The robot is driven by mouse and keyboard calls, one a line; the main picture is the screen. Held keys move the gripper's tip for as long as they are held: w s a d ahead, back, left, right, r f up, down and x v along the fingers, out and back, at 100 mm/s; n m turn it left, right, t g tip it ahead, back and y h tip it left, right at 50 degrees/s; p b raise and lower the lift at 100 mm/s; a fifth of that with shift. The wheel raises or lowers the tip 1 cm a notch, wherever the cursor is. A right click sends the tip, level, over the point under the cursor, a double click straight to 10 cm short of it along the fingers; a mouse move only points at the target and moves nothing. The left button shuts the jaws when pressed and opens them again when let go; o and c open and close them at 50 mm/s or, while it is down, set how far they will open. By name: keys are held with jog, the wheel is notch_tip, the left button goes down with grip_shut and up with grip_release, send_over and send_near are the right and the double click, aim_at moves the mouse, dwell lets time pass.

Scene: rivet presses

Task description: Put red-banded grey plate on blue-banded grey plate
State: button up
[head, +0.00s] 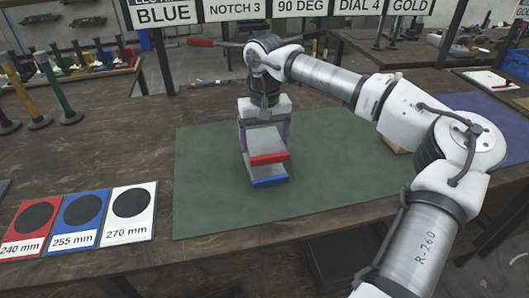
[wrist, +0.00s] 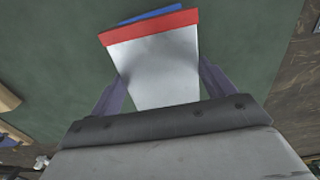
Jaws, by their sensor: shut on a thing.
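The red-banded grey plate (head: 266,144) is between the fingers of my gripper (head: 264,132), which is shut on it. In the wrist view the same plate (wrist: 160,68) runs out from between the two purple fingers (wrist: 160,92), its red band at the far end. The blue-banded grey plate (head: 268,182) lies just below it on the green mat (head: 335,190). In the wrist view only its blue edge (wrist: 150,14) shows past the red band, at a slight angle to it. Most of the blue-banded plate is hidden, and I cannot tell whether the plates touch.
Red, blue and white cards marked 240 mm (head: 30,222), 255 mm (head: 80,213) and 270 mm (head: 130,206) lie left of the mat. Upright rods (head: 58,90) stand at the back left. A blue mat (head: 480,115) lies at the right. The green mat is mostly clear around the plates.

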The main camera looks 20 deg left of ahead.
aim_at(265, 152)
jog(key=shift+f, duration=2.35)
jog(key=shift+f, duration=0.2)
jog(key=o, duration=1.4)
jog(key=shift+c, duration=0.2)
jog(key=shift+r, duration=0.1)
notch_tip(265, 152, up, 12)
jog(key=shift+r, duration=0.1)
